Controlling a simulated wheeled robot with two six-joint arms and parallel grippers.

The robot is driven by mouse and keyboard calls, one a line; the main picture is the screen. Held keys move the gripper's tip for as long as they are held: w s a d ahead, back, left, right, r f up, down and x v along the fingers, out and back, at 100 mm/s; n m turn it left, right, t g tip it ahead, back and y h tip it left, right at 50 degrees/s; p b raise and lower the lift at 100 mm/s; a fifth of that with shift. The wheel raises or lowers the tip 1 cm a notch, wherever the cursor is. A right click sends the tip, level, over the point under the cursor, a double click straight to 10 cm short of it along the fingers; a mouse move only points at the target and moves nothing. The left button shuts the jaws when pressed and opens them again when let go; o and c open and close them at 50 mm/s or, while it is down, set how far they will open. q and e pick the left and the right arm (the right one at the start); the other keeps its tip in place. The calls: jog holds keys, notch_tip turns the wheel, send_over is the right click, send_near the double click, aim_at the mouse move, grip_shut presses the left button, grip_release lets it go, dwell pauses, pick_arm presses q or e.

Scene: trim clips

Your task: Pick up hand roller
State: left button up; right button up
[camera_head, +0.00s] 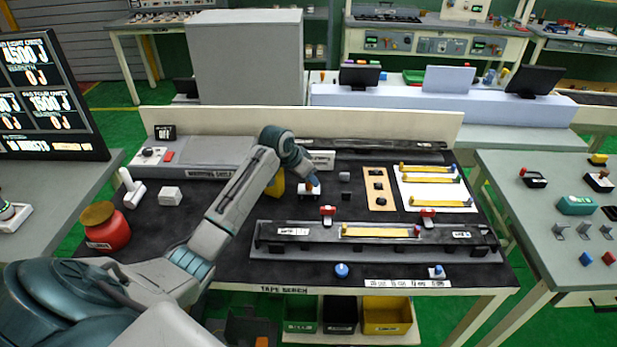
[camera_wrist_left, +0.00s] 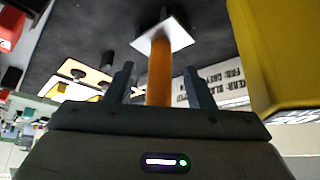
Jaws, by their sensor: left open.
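An orange upright handle (camera_wrist_left: 160,75), which I take to be the hand roller, stands by a white square plate (camera_wrist_left: 176,38) on the dark bench mat. My left gripper (camera_wrist_left: 158,69) is open, with one finger on each side of the handle. I cannot tell whether either finger touches it. In the head view my left gripper (camera_head: 311,180) reaches down over the white plate (camera_head: 306,193) at the middle of the tape bench. The gripper hides most of the handle there, and no roller end can be made out.
A yellow body (camera_wrist_left: 283,55) stands close beside the gripper, partly behind my arm in the head view (camera_head: 276,183). A tan board (camera_head: 377,201), a white sheet with yellow strips (camera_head: 410,195) and a long dark fixture (camera_head: 330,244) lie nearby. A red jar (camera_head: 108,236) stands at left.

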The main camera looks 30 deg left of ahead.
pick_arm(q)
jog(key=shift+x, duration=0.95)
jog(key=shift+w+f, duration=0.2)
jog(key=shift+d+r, duration=0.1)
grip_shut()
notch_tip(320, 180, up, 10)
jog(key=b, duration=0.3)
jog(key=c, duration=0.7)
grip_release()
jog(key=shift+c, duration=0.2)
grip_shut()
